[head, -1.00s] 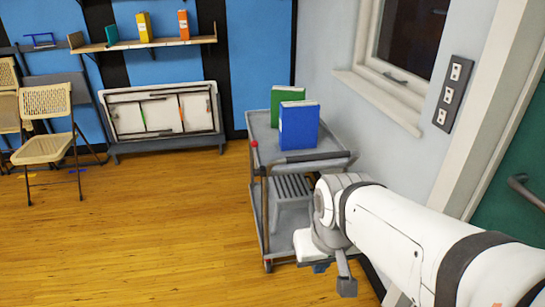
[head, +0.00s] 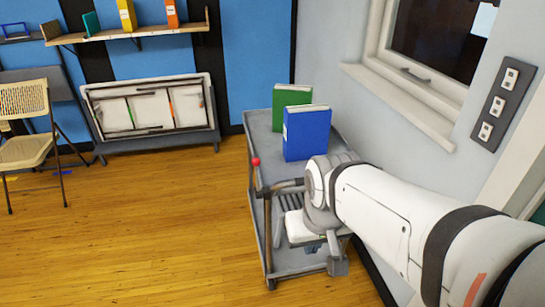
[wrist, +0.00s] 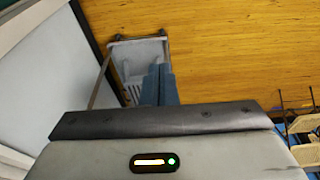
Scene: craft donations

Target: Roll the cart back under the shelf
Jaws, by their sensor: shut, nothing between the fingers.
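The cart (head: 262,205) is a grey two-tier trolley with a red knob at its near left corner. It stands upright along the right wall. A blue binder (head: 306,134) and a green binder (head: 283,106) stand on its top tray. My gripper (head: 312,249) is low at the cart's near end, mostly hidden behind my wrist. In the wrist view its blue fingers (wrist: 158,70) are shut and empty, overlapping a grey part of the cart (wrist: 127,52). I cannot tell whether they touch it. The wooden shelf (head: 140,36) is on the blue wall at upper left.
A white panelled rack (head: 155,108) stands on the floor below the shelf. A folding chair (head: 28,140) is at the left. The wooden floor (head: 150,215) between them and the cart is clear. A window (head: 430,60) and wall close in on the right.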

